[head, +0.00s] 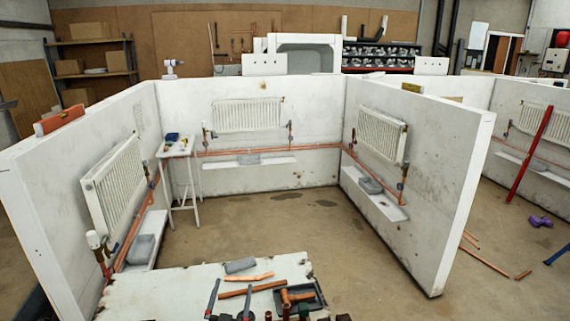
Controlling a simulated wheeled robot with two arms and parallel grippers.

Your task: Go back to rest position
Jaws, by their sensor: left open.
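My left gripper (295,312) shows only in small part, as dark shapes at the bottom edge by the near table. It is open, and I see nothing held in it. These shapes are hard to tell from the tools beside them. My right gripper is not in view.
A worn white table (170,290) stands close in front, with copper pipes (252,288), tools and a grey block (240,266) on it. White partition walls with radiators (247,115) form bays. A small white stand (177,152) is at the left. Pipes and a purple tool (540,221) lie on the right floor.

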